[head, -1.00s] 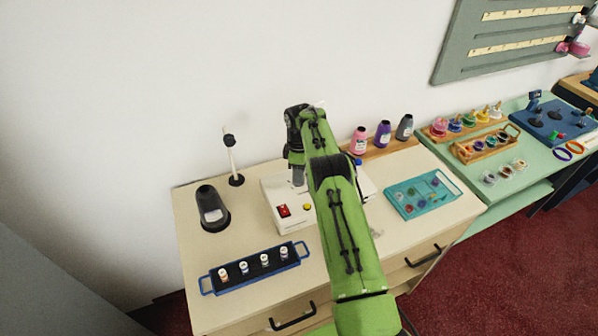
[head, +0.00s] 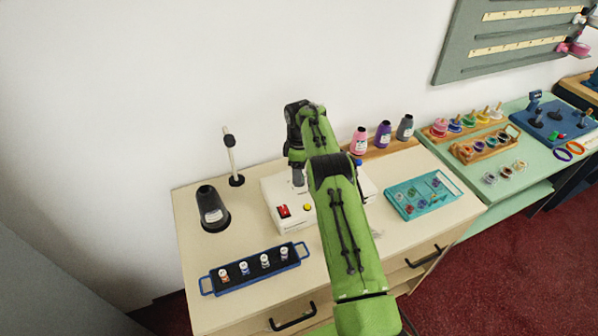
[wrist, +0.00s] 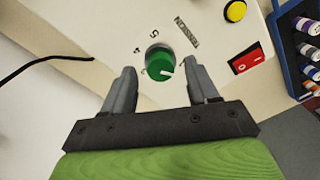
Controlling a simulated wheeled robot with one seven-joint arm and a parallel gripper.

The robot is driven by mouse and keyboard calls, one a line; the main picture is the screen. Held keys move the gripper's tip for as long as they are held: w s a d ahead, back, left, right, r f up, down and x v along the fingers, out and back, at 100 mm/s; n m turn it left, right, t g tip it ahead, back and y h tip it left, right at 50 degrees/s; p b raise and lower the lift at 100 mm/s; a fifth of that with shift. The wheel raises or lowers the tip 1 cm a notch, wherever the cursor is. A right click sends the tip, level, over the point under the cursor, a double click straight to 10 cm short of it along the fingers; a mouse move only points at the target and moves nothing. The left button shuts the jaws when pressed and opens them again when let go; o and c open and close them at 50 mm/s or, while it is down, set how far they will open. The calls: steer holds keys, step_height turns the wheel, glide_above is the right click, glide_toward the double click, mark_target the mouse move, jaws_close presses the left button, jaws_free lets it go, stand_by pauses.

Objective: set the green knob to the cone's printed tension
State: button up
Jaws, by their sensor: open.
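The green knob (wrist: 159,62) is on the pale machine box, seen in the wrist view. Its white pointer mark is on the lower right side, facing away from the printed 4 and 5. My gripper (wrist: 160,72) is open, with one finger on each side of the knob; I cannot tell whether they touch it. In the head view my gripper (head: 298,180) is over the white machine (head: 275,190), and my arm hides the knob. A dark cone (head: 207,198) with a white label stands on the counter at left; its print is too small to read.
The machine has a red switch (head: 283,211) and yellow button (head: 307,207). A blue tray (head: 235,285) of small spools lies in front, a teal tray (head: 405,208) to the right. Pink, purple and grey cones (head: 405,127) stand behind. A thin post (head: 231,155) stands at back left.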

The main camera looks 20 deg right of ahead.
step_height(320, 180, up, 15)
steer(key=p, duration=0.8)
steer(key=shift+w+d+f, duration=0.1)
steer(key=shift+f, duration=0.1)
